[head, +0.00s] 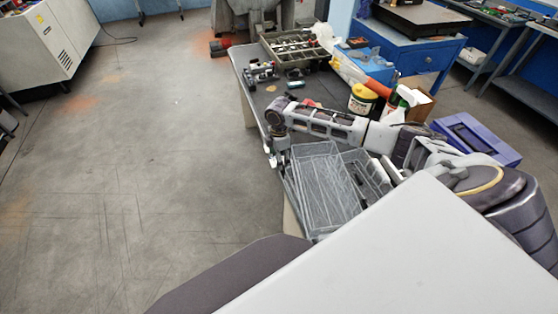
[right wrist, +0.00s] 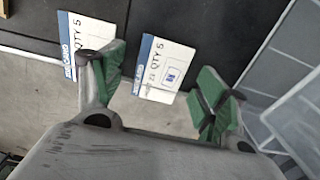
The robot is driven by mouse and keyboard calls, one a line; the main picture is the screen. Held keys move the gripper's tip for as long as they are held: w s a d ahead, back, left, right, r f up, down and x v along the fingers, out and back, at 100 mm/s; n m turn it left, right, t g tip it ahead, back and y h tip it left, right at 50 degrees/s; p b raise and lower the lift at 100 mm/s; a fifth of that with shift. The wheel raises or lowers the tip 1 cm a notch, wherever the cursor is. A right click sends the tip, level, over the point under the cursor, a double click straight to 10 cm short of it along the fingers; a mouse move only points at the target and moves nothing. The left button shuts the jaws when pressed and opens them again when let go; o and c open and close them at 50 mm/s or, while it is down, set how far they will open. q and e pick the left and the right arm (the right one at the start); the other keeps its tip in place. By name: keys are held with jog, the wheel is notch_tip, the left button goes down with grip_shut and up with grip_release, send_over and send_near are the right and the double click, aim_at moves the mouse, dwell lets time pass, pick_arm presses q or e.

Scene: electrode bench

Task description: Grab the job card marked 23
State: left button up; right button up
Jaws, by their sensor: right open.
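My right gripper (right wrist: 163,80) is open, its green-padded fingers spread on either side of a white job card (right wrist: 160,68) with a blue edge band. In the head view my right gripper (head: 275,146) is at the bench's left edge. My left gripper is not in view.
A parts tray (head: 297,47), a yellow tub (head: 361,100) and a spray bottle (head: 398,103) stand farther along the bench. The floor at left is clear.

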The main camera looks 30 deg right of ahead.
jog(key=shift+c, duration=0.5)
jog(key=shift+s, duration=0.1)
jog(key=c, duration=0.7)
jog(key=shift+r+b, duration=0.1)
jog(key=shift+b, duration=0.45)
notch_tip(320, 180, up, 18)
jog(key=shift+r+p, duration=0.15)
jog(key=shift+p, duration=0.45)
